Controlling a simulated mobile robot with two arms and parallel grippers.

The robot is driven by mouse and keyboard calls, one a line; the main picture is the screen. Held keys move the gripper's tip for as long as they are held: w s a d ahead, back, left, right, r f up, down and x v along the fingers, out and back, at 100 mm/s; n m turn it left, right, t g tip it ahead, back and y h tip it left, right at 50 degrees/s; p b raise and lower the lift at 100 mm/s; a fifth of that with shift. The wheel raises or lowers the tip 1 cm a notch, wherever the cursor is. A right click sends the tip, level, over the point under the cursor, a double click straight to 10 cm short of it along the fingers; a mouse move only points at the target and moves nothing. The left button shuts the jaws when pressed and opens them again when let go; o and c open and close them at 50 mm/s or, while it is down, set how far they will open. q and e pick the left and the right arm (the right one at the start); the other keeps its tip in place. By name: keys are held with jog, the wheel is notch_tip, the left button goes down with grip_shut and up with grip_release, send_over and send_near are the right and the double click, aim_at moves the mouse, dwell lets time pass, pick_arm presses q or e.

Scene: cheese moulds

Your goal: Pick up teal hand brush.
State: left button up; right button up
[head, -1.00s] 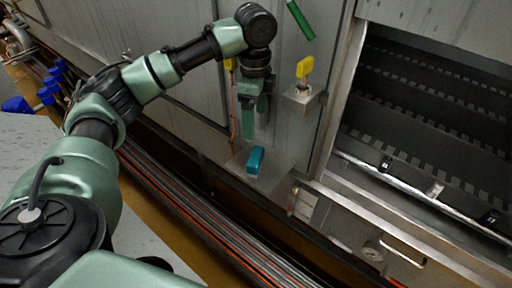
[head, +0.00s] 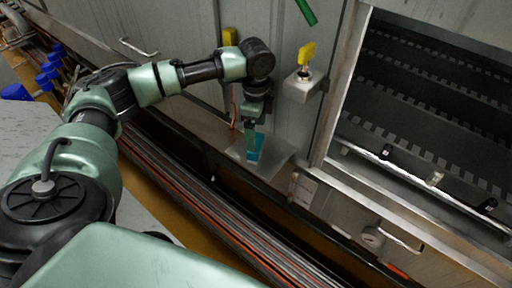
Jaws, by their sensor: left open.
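The teal hand brush (head: 257,150) sits on a small grey metal shelf (head: 272,168) on the machine wall, in the middle of the head view. My left gripper (head: 251,145) points down right at the brush, and its green fingers overlap it in the picture. The fingers hide part of the brush. The jaws are open; I cannot tell whether a finger touches the brush. My right gripper is not in view.
A yellow object (head: 307,54) stands on a small box (head: 301,86) to the right of my left arm. A green handle (head: 306,11) is above. A dark opening (head: 430,110) lies at right. Pipes and cables (head: 190,200) run below the shelf.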

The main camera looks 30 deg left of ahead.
pick_arm(q)
notch_tip(320, 180, down, 4)
jog(key=shift+f, duration=0.2)
jog(key=c, duration=1.2)
jog(key=shift+r, duration=0.1)
notch_tip(320, 180, up, 20)
jog(key=shift+b, duration=0.35)
jog(key=o, duration=0.6)
jog(key=shift+c, duration=1.2)
